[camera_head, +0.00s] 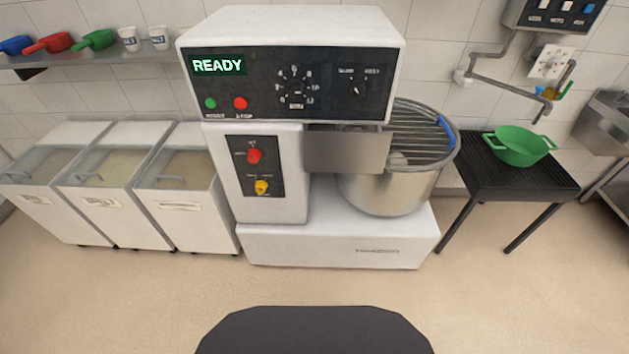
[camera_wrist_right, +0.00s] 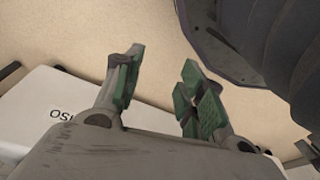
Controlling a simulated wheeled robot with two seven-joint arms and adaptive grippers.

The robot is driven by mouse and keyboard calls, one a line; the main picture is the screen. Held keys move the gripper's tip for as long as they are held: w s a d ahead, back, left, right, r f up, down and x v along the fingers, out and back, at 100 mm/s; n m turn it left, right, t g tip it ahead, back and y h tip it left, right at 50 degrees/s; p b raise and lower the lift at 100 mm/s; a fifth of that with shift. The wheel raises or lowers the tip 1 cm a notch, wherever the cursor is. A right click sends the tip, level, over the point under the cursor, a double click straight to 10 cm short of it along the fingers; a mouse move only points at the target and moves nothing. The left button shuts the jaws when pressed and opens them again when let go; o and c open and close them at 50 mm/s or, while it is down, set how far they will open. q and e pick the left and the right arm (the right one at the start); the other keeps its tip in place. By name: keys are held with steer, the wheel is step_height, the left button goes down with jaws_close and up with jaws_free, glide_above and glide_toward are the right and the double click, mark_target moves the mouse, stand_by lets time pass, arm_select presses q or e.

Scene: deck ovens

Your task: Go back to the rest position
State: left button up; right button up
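My right gripper (camera_wrist_right: 160,90) shows in the right wrist view. Its two green-padded fingers stand apart, with nothing between them but the beige floor beyond. No gripper or arm shows in the head view, so my left gripper is out of sight. A large white dough mixer (camera_head: 335,245) stands ahead in the head view, its display (camera_head: 218,65) reading READY. Its steel bowl (camera_head: 395,190) sits at the right under a wire guard (camera_head: 420,135).
Three white flour bins (camera_head: 185,215) stand left of the mixer. A shelf (camera_head: 100,55) above holds coloured scoops and cups. A green colander (camera_head: 520,147) sits on a black table (camera_head: 540,180) at the right, near a steel sink (camera_head: 605,120). The floor (camera_head: 130,300) in front is clear.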

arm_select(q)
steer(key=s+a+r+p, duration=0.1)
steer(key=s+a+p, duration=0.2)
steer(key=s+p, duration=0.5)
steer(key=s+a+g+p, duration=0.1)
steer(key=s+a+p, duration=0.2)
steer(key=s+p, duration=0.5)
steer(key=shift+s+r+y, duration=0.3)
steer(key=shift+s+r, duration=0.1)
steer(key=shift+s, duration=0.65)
arm_select(e)
steer(key=s+d+r, duration=0.1)
steer(key=s+d, duration=0.2)
steer(key=s, duration=0.6)
steer(key=s+d+g, duration=0.1)
steer(key=s+d, duration=0.2)
steer(key=s, duration=0.6)
steer(key=shift+r+h, duration=0.3)
steer(key=shift+r, duration=0.1)
